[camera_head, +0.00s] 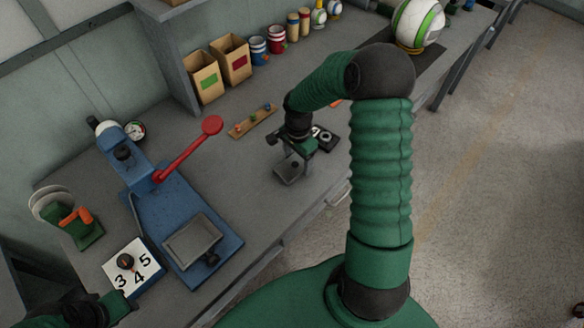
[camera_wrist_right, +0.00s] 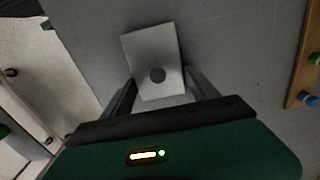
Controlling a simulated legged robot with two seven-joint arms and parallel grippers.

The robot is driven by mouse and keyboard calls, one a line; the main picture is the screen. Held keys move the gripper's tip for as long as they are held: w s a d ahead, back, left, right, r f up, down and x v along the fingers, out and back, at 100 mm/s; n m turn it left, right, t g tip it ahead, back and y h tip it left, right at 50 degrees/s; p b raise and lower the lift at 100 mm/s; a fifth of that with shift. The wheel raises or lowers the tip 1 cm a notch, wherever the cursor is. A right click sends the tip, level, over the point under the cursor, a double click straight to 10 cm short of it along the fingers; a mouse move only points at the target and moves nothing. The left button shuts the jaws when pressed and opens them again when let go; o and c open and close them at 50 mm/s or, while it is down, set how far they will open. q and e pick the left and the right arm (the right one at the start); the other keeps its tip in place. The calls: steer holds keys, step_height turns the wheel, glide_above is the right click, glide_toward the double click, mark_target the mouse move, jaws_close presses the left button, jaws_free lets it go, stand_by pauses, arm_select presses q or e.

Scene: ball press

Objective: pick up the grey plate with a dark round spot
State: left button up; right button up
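The grey plate with a dark round spot (camera_wrist_right: 152,50) lies under my right gripper in the right wrist view, its spot near the end closest to me. In the head view the plate (camera_head: 288,171) shows on the grey bench just below that gripper. My right gripper (camera_wrist_right: 160,80) is open, with one finger on each side of the plate's near end. I cannot tell whether either finger touches it. In the head view the right gripper (camera_head: 294,158) points down. My left gripper (camera_head: 118,302) is partly in view at the lower left, by a numbered white card; its fingers are not clear.
A blue press (camera_head: 165,205) with a red lever (camera_head: 186,160) stands to the left. A wooden strip with coloured pegs (camera_head: 253,121) and a dark tray (camera_head: 325,138) lie near the right gripper. Cardboard boxes (camera_head: 231,60) and striped cups stand behind.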

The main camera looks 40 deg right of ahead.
steer(key=shift+a, duration=0.15)
steer(key=c, duration=0.5)
steer(key=shift+d, duration=0.35)
steer(key=c, duration=0.7)
steer(key=shift+c, duration=0.9)
steer(key=shift+a, duration=0.1)
